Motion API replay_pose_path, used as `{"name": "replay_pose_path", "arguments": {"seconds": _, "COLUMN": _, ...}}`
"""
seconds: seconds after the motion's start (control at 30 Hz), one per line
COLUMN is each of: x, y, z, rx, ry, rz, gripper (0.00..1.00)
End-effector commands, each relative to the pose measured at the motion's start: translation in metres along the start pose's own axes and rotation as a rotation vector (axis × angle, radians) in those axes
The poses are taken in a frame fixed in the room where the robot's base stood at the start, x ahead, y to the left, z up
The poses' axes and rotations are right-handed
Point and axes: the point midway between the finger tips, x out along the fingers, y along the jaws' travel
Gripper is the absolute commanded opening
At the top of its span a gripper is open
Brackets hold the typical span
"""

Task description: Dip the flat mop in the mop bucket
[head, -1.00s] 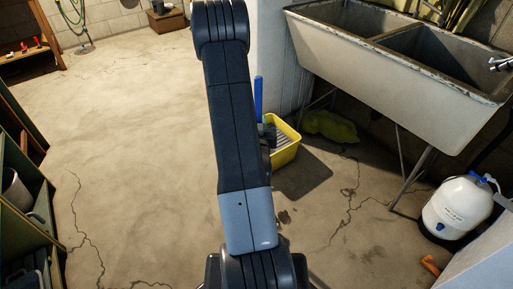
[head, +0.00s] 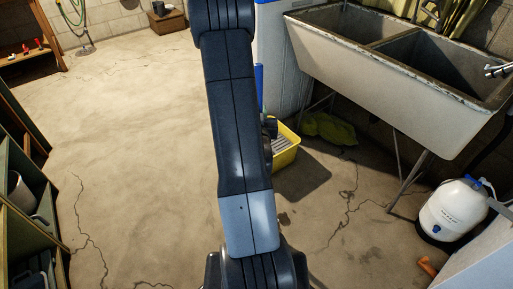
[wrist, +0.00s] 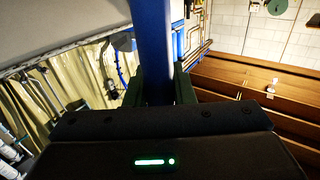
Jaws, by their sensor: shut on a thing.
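The yellow mop bucket (head: 287,157) stands on the floor behind my arm in the head view, with pale ribbed slats showing inside it. A blue pole, the flat mop's handle (head: 259,88), rises nearly upright just left of the bucket, partly hidden by my arm. In the wrist view the blue handle (wrist: 154,45) runs between the two fingers of my gripper (wrist: 157,88), which is shut on it. The mop's flat head is hidden, so I cannot tell whether it is in the bucket.
A stained double sink (head: 370,75) on thin legs stands at the right. A yellow-green cloth (head: 328,128) lies on the floor beneath it. A white tank (head: 453,212) stands at the lower right. Green shelving (head: 25,195) is at the left. The floor between is clear.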

Motion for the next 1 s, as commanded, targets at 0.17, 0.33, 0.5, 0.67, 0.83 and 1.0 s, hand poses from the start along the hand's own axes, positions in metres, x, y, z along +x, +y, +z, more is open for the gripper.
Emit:
{"name": "replay_pose_path", "arguments": {"seconds": 0.17, "x": 0.0, "y": 0.0, "z": -0.022, "rx": 0.001, "ry": 0.004, "rz": 0.0, "gripper": 0.0}}
{"name": "replay_pose_path", "arguments": {"seconds": 0.33, "x": 0.0, "y": 0.0, "z": -0.038, "rx": 0.001, "ry": 0.004, "rz": 0.0, "gripper": 0.0}}
{"name": "replay_pose_path", "arguments": {"seconds": 0.5, "x": 0.0, "y": 0.0, "z": -0.055, "rx": 0.001, "ry": 0.004, "rz": 0.0, "gripper": 0.0}}
{"name": "replay_pose_path", "arguments": {"seconds": 0.67, "x": 0.0, "y": 0.0, "z": -0.071, "rx": 0.001, "ry": 0.004, "rz": 0.0, "gripper": 0.0}}
{"name": "replay_pose_path", "arguments": {"seconds": 0.83, "x": 0.0, "y": 0.0, "z": -0.087, "rx": 0.001, "ry": 0.004, "rz": 0.0, "gripper": 0.0}}
{"name": "replay_pose_path", "arguments": {"seconds": 1.0, "x": 0.0, "y": 0.0, "z": -0.103, "rx": 0.0, "ry": 0.004, "rz": 0.0, "gripper": 0.0}}
